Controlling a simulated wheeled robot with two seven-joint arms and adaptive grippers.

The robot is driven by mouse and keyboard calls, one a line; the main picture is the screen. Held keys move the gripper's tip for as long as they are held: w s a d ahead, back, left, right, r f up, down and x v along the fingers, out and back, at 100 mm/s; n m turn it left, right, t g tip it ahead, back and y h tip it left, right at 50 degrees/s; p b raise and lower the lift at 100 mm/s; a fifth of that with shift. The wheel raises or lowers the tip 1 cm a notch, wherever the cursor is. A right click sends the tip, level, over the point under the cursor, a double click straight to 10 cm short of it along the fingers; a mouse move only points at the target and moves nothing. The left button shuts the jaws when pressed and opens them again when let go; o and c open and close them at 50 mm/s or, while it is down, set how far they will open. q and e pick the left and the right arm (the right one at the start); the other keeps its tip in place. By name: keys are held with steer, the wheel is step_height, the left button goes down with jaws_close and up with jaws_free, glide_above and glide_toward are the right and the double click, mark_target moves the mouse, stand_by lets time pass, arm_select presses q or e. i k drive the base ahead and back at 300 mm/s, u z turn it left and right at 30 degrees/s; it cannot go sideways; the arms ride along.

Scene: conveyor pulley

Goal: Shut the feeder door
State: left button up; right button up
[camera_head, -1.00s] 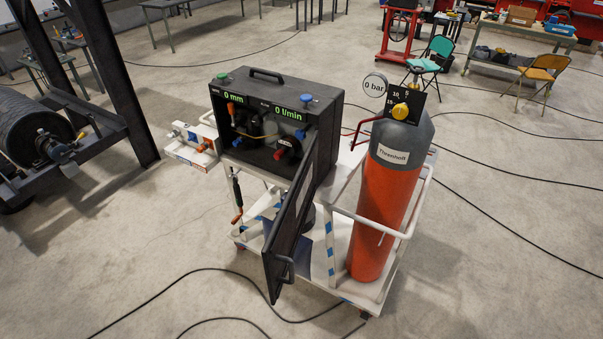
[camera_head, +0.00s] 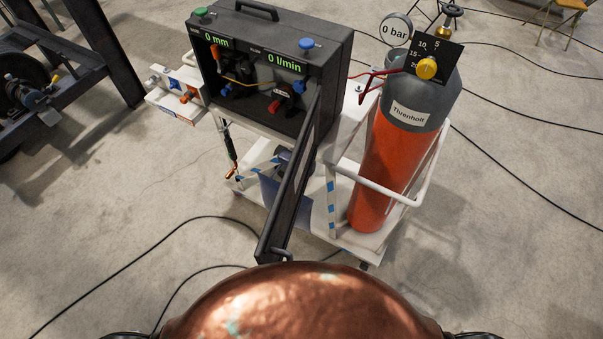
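The feeder is a dark box (camera_head: 262,28) on a white cart, with lit readouts "0 mm" and "0 l/min" on its front. Its door (camera_head: 292,190) is a dark framed panel. The door stands wide open, swung out from the right side of the box toward me and seen nearly edge-on. A handle (camera_head: 284,254) shows near the door's lower near end, just above my copper-coloured body. The box's inside, with knobs and a cable, is exposed. Neither of my grippers is in view.
A red and grey gas cylinder (camera_head: 392,165) stands on the cart right of the door, with a "0 bar" gauge (camera_head: 396,29). A white rail (camera_head: 380,186) runs in front of it. Black cables (camera_head: 150,238) lie on the floor.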

mark_target(274, 239)
steer(key=u, duration=0.35)
steer(key=k, duration=1.2)
steer(key=z, duration=0.15)
